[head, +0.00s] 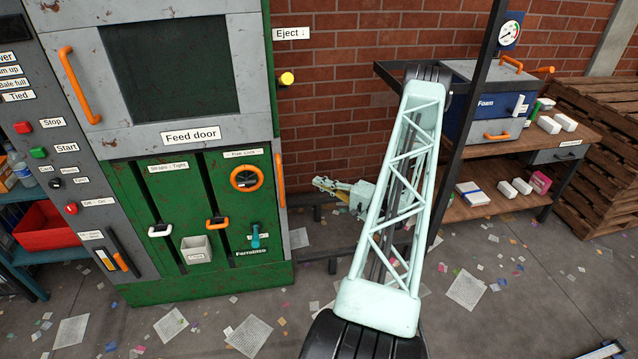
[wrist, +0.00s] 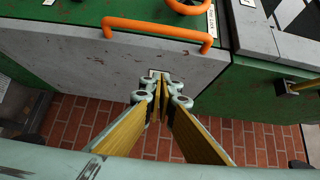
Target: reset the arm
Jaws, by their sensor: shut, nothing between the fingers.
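My pale green arm (head: 395,200) stands in the right middle of the head view, a lattice link rising over a dark joint. My gripper (head: 320,184) shows small behind it, pointing left beside the green baler's right side. In the wrist view my gripper (wrist: 160,78) is shut and empty, its tan-padded fingers meeting at the tips. It appears in front of a grey panel with an orange handle (wrist: 158,33); whether it touches the panel I cannot tell.
The green and grey baler (head: 190,290) fills the left. Paper scraps litter the grey floor. A brick wall (head: 335,60) stands behind.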

